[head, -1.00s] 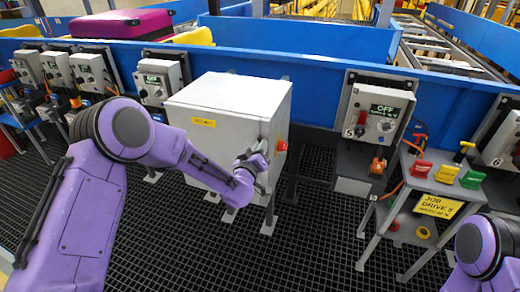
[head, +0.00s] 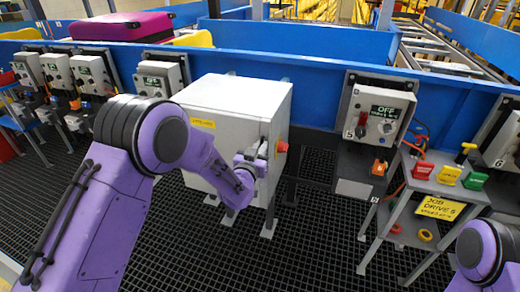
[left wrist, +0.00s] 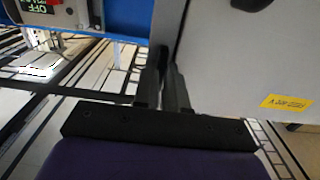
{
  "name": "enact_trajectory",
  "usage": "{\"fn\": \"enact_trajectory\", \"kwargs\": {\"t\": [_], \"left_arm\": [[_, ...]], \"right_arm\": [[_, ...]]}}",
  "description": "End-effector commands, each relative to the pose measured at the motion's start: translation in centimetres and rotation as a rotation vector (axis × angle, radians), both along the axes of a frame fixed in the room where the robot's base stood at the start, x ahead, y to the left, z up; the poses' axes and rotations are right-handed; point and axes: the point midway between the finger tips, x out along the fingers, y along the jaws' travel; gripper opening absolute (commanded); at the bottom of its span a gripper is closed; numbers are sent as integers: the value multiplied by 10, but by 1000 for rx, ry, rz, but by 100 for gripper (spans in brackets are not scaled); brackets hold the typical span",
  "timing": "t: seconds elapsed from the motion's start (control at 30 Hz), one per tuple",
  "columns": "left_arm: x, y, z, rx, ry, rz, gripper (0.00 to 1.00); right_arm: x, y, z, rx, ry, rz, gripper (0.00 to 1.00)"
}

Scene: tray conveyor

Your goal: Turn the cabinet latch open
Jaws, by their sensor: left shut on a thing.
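The light grey cabinet (head: 225,110) stands in front of the blue conveyor wall, with a yellow label (head: 202,123) on its front and a red knob (head: 282,147) on its right side. My left gripper (head: 262,160) is at the right edge of the cabinet front, shut on what appears to be the latch, which the fingers mostly hide. In the left wrist view the fingers (left wrist: 162,85) are close together beside the cabinet's grey face (left wrist: 240,65). The latch's angle cannot be told. The cabinet door looks closed. My right gripper is out of view.
A control box with an OFF display (head: 380,115) hangs on the blue wall (head: 300,85) to the right. More control boxes line the left. The dark grated floor is clear below.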

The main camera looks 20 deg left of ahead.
Motion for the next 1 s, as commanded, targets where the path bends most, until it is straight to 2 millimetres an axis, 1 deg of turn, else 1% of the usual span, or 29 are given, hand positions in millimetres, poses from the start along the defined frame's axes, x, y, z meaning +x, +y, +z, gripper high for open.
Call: {"fn": "enact_trajectory", "kwargs": {"t": [0.4,0.43,0.47,0.5,0.73,0.83,0.93,1.0], "left_arm": [[-1,0,-2,9,5,-1,0],[-1,0,-2,9,5,-1,21],[-1,0,-2,9,5,-1,31],[-1,0,-2,9,4,-1,37],[0,0,-1,7,2,-1,37],[-5,-1,-2,8,3,-2,37],[-22,0,-3,9,4,-3,37],[-39,1,-3,9,4,-2,37]], "right_arm": [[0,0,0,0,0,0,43],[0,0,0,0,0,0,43],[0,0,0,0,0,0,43],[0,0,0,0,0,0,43],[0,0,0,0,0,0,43],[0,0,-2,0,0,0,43],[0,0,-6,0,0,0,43],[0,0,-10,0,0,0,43]]}}
